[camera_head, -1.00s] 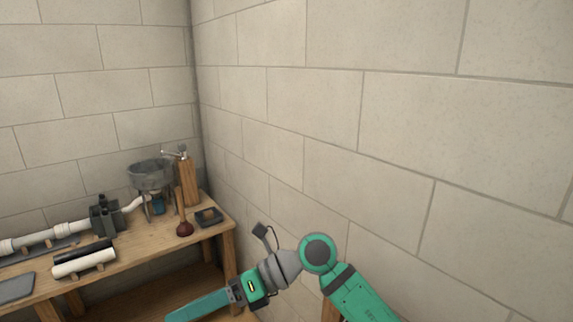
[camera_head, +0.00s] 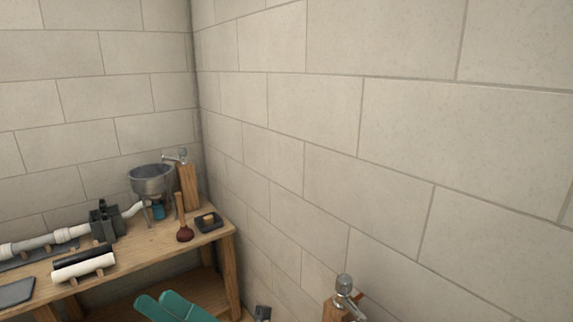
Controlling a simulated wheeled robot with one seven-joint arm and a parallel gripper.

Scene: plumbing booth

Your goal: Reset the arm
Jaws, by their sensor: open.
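The rest of my arm is below the picture, apart from a small dark part (camera_head: 262,312) at the bottom edge.
On the bench stand a grey basin (camera_head: 151,180), a plunger (camera_head: 184,234), a black tray (camera_head: 207,222), white piping (camera_head: 45,243) and black and white tubes (camera_head: 84,268). A tap on a wooden post (camera_head: 335,308) stands at lower right. Block walls close the back and right.

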